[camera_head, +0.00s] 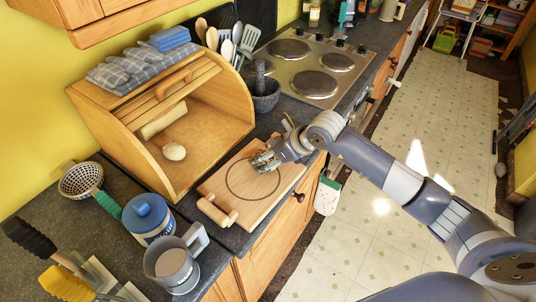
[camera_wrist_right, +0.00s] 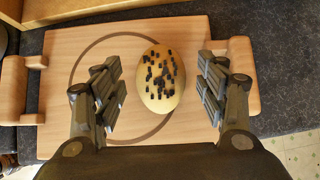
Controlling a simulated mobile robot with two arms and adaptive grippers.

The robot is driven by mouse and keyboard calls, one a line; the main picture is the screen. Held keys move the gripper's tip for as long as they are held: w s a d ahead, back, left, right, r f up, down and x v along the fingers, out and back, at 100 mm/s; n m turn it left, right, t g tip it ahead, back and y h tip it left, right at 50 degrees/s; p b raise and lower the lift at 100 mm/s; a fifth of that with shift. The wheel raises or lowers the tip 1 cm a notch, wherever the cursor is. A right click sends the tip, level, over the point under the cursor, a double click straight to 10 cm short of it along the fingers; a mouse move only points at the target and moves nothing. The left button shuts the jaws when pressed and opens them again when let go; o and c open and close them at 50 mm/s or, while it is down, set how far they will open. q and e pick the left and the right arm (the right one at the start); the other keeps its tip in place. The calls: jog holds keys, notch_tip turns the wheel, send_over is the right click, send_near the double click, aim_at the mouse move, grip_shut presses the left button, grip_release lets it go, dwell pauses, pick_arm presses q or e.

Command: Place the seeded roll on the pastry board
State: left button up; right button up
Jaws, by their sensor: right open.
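The pastry board (camera_head: 262,206) is a pale wooden board with a dark circle line, on the dark counter in front of the bread box. It also shows in the right wrist view (camera_wrist_right: 60,70). The seeded roll (camera_wrist_right: 160,78), a yellowish oval with dark seeds, appears to rest on the board, across the right part of the circle line. My right gripper (camera_head: 262,161) is low over the board's far part; in its wrist view (camera_wrist_right: 157,88) the fingers are open on either side of the roll, with gaps. In the head view the gripper hides the roll. My left gripper is not in view.
An open wooden bread box (camera_head: 215,125) with a round pale piece (camera_head: 173,151) inside stands behind the board. A mortar (camera_head: 264,93), a hob (camera_head: 312,68), a blue-lidded jar (camera_head: 147,215) and a grey jug (camera_head: 174,266) are nearby. The counter edge is close to the board's right.

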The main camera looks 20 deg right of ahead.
jog(key=b+v, duration=0.2)
jog(key=v, duration=0.9)
jog(key=shift+s+d+r+b, duration=0.15)
jog(key=shift+s+r+b, duration=0.1)
jog(key=shift+b, duration=0.1)
